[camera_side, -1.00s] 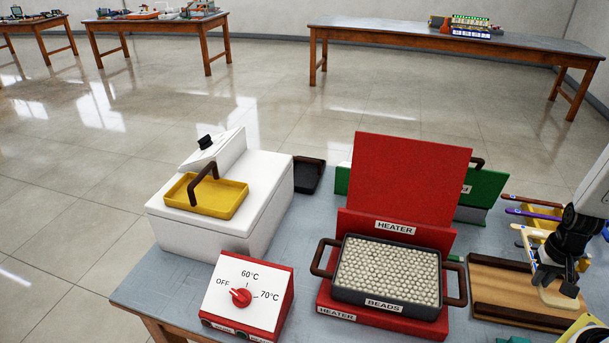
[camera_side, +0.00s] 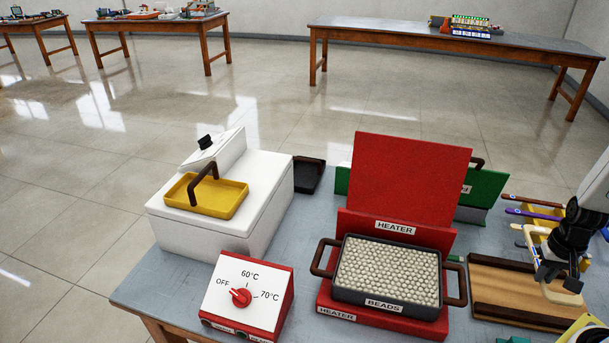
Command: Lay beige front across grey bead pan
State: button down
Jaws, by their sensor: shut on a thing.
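The beige front (camera_side: 532,236) is at the right side, in the jaws of my gripper (camera_side: 558,275). The grey bead pan (camera_side: 346,300) sits on the red heater to the left of the gripper. It is full of pale beads, has a brown handle at each side and a BEADS label.
The red heater's upright panel (camera_side: 412,180) stands behind the pan. A control box (camera_side: 246,295) has its red knob turned toward OFF. A white box (camera_side: 205,230) with a yellow tray is at the left. Coloured frame parts (camera_side: 535,213) lie behind the gripper.

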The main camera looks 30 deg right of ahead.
notch_tip(320, 180, up, 32)
jog(key=w+a, duration=0.5)
jog(key=w, duration=0.3)
send_over(368, 293)
notch_tip(368, 293, down, 26)
jog(key=shift+f, duration=0.4)
dwell(0.4)
jog(key=shift+f, duration=0.25)
dwell(0.4)
jog(key=shift+f, duration=3.5)
